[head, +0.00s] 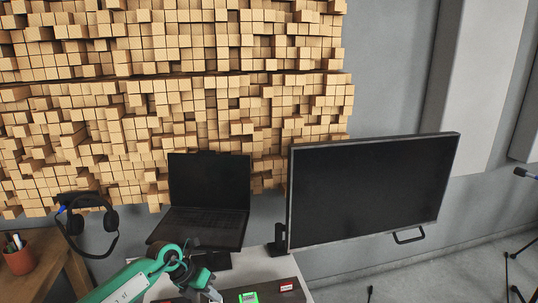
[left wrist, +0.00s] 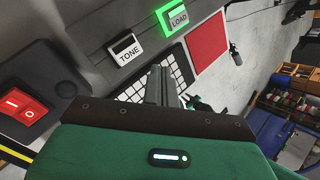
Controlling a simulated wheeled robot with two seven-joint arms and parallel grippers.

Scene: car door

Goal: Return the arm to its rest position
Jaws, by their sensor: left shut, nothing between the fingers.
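My left arm, green, comes in from the lower left of the head view. Its gripper (head: 213,294) is at the bottom edge, beside a dark panel (head: 272,290). In the left wrist view the fingers (left wrist: 158,75) are shut together with nothing between them. They point over the panel, which has a TONE button (left wrist: 125,48), a green-lit LOAD button (left wrist: 177,20), a red square (left wrist: 207,42) and a white keypad (left wrist: 135,92). Whether the fingers touch the panel I cannot tell. My right gripper is not in view.
An open laptop (head: 208,190) and a large monitor (head: 370,190) stand behind the panel. A red rocker switch (left wrist: 22,102) is at the left in the wrist view.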

